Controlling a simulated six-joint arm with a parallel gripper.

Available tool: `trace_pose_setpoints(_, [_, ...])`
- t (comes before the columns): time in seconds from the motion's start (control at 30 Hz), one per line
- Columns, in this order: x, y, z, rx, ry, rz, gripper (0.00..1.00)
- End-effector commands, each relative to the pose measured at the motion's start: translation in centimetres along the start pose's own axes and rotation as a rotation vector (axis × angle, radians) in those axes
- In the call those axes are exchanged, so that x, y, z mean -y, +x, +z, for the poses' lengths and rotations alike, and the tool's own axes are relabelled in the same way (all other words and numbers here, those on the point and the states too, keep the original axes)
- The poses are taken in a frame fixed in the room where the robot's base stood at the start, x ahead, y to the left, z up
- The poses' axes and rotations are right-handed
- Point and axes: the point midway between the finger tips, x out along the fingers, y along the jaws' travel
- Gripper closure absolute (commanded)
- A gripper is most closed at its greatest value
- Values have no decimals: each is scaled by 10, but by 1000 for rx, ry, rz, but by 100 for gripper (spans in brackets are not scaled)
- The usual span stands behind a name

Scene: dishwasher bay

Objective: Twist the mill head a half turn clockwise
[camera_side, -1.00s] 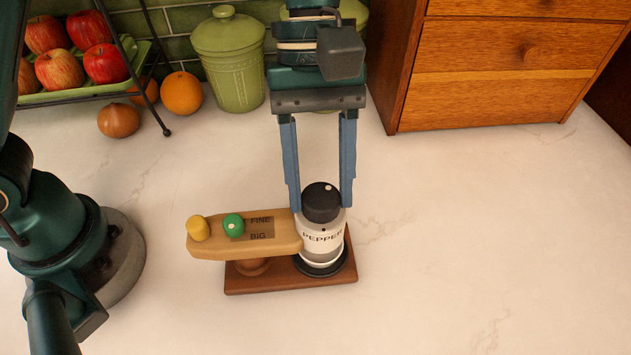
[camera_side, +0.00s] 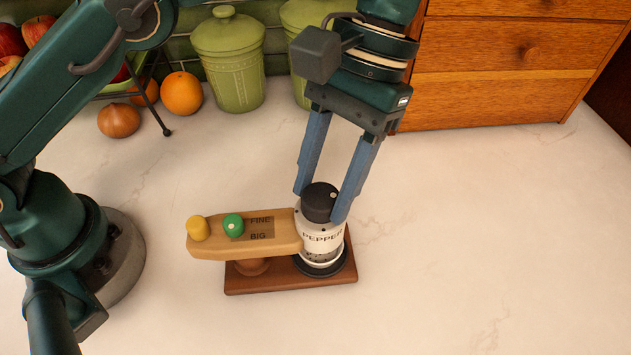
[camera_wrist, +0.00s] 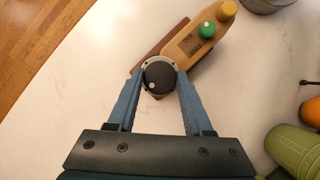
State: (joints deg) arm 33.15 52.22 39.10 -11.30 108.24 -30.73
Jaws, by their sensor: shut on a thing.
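The pepper mill (camera_side: 321,241) stands upright, its white body marked PEPPER. Its black head (camera_side: 320,203) has one light dot on top, toward the right in the side view. My gripper (camera_side: 319,205) has its two blue fingers closed on opposite sides of the head. In the wrist view the head (camera_wrist: 159,77) sits between the fingertips of my gripper (camera_wrist: 159,82), with the dot near its lower edge. A wooden arm (camera_side: 243,246) with a yellow knob (camera_side: 197,228), a green knob (camera_side: 233,225) and a FINE/BIG label reaches left from the mill.
A brown wooden base (camera_side: 290,280) carries the mill and the arm. Green canisters (camera_side: 231,60), oranges (camera_side: 182,93) and an onion (camera_side: 119,120) stand behind. A wooden drawer cabinet (camera_side: 495,55) is at the back right. The counter at right and front is clear.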

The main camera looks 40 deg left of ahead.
Motion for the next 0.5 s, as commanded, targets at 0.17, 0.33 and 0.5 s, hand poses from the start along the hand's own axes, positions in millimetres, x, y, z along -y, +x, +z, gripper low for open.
trace_pose_setpoints(0.17, [-1,0,0,0,65,-25,100])
trace_pose_setpoints(0.33, [-1,0,0,0,94,-39,100])
trace_pose_setpoints(0.5, [-1,0,1,0,102,-42,100])
